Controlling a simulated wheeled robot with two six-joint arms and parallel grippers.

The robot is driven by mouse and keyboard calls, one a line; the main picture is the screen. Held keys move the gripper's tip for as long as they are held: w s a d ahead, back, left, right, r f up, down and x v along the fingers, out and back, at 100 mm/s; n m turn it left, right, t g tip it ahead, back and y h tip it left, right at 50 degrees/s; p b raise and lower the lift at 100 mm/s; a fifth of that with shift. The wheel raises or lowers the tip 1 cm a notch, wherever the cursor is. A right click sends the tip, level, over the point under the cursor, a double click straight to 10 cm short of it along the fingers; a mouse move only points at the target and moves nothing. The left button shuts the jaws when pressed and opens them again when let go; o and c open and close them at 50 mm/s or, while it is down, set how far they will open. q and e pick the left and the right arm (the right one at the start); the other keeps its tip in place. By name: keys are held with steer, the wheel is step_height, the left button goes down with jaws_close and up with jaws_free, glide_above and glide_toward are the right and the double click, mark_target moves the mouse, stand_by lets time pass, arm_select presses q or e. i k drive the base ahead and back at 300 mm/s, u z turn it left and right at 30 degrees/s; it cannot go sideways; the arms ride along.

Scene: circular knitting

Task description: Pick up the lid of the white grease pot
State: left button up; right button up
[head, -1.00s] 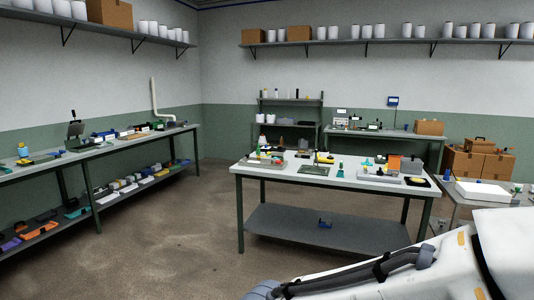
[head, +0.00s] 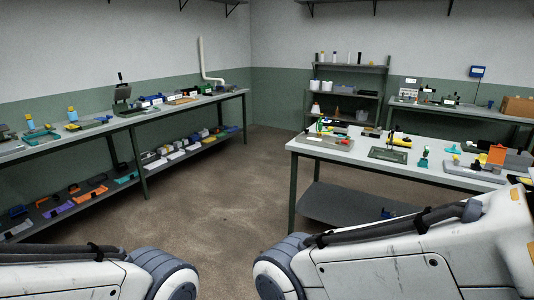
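I cannot make out the white grease pot or its lid for certain. Parts of both my arms cross the bottom of the head view, but neither gripper is in view.
A work table (head: 345,151) with tools, trays and small parts stands at the right. A long bench (head: 97,131) with a loaded lower shelf (head: 65,213) runs along the left wall. The concrete floor (head: 215,195) between them is clear.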

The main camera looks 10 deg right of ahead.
mark_target(397, 129)
steer(key=z, duration=0.1)
steer(key=i, duration=4.85)
steer(key=z, duration=0.2)
steer(key=i, duration=2.25)
steer(key=z, duration=0.2)
steer(key=i, duration=2.1)
steer(key=z, duration=0.7)
steer(key=i, duration=1.35)
steer(key=z, duration=1.7)
steer(key=i, duration=0.85)
steer(key=z, duration=1.6)
steer(key=i, duration=1.45)
steer(key=z, duration=0.45)
steer(key=i, duration=1.05)
steer(key=z, duration=0.1)
